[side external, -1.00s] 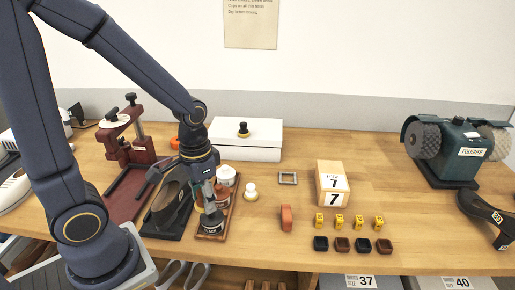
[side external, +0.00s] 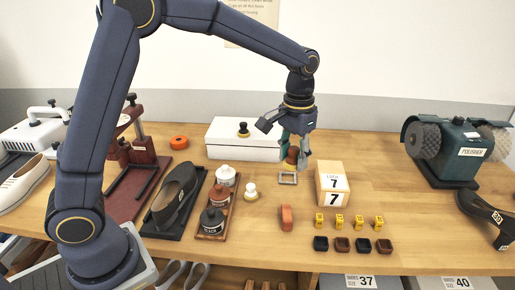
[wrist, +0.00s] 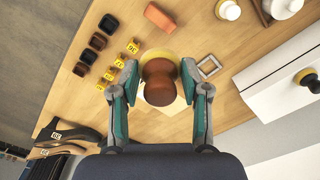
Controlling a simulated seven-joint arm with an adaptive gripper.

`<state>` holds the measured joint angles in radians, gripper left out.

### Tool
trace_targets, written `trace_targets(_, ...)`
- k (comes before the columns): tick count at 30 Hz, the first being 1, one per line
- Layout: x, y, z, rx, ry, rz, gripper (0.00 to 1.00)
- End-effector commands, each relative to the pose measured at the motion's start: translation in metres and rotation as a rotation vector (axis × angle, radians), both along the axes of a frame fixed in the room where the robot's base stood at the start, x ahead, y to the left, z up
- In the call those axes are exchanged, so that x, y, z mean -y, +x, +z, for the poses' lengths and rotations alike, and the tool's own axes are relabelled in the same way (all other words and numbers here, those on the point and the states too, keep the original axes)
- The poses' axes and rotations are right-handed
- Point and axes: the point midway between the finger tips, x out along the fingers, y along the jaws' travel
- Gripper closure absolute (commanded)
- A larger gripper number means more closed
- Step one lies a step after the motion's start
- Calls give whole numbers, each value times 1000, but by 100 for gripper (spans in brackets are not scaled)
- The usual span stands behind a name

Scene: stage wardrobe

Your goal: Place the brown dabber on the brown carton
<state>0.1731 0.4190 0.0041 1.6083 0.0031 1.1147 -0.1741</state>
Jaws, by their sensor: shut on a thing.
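The brown dabber (side external: 292,157) has a rounded brown knob and a pale yellowish rim beneath. My gripper (side external: 297,152) is shut on it and holds it up in the air, by the right end of the white box. In the wrist view the dabber (wrist: 160,80) sits between the two fingers of my gripper (wrist: 160,76).
A small grey square frame (side external: 288,178) lies below the gripper. The white box (side external: 232,146) bears a black dabber (side external: 243,129). An orange block (side external: 286,217), yellow number markers (side external: 340,221) and dark small pieces (side external: 342,244) lie in front. A green polisher (side external: 458,150) stands right.

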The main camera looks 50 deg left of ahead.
Motion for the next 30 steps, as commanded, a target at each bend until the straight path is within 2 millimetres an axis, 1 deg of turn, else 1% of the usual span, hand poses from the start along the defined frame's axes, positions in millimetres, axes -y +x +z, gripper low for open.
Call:
trace_targets(2,4,13,-7,-1,0,-4,78)
trace_targets(9,12,75,-36,-1,0,-3,78)
trace_targets(11,14,89,-45,-2,0,-4,78)
trace_targets(12,14,95,-55,-3,1,-4,78)
trace_targets(15,16,111,-73,-2,0,-4,78)
trace_targets(18,18,121,-85,0,0,-4,78)
trace_targets(25,19,133,-99,0,0,-4,78)
trace_targets(30,19,132,-124,-1,0,-4,78)
